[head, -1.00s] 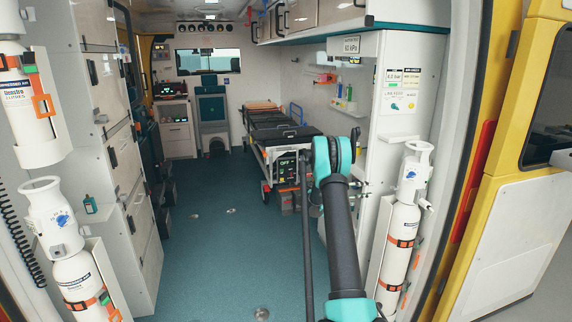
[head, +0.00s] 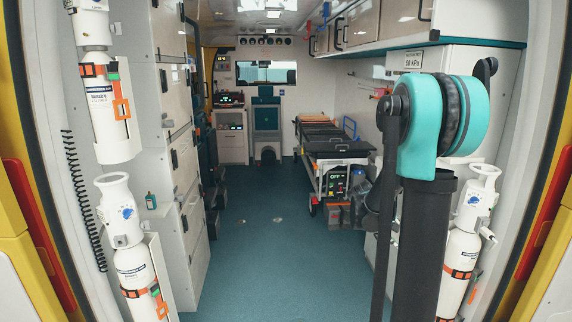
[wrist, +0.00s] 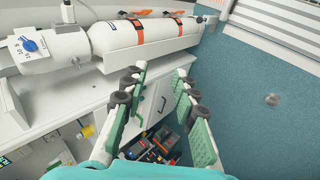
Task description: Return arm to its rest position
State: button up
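My arm (head: 425,240) shows in the head view, dark with a teal joint, raised in front of the right side of the rear opening. My gripper is not in the head view. In the wrist view my gripper (wrist: 163,80) has its two green-padded fingers apart, with nothing between them. A white gas cylinder (wrist: 150,38) with orange straps lies across the top of that view, beyond the fingertips.
White cylinders stand at the left (head: 135,265) and right (head: 463,250) of the opening. A stretcher (head: 333,150) stands inside at right. The teal floor (head: 262,260) is clear along the middle. A yellow door frame (head: 12,225) edges the left.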

jog(key=s+a+f+t+y, duration=0.1)
jog(key=s+a+f+y, duration=0.2)
jog(key=s+a, duration=0.6)
jog(key=s+a+f+m+y, duration=0.1)
jog(key=s+a+f+y, duration=0.2)
jog(key=s+a, duration=0.7)
jog(key=s+y, duration=0.2)
jog(key=s, duration=0.1)
jog(key=shift+a+f+t, duration=0.25)
jog(key=shift+t, duration=0.15)
jog(key=shift+s, duration=0.15)
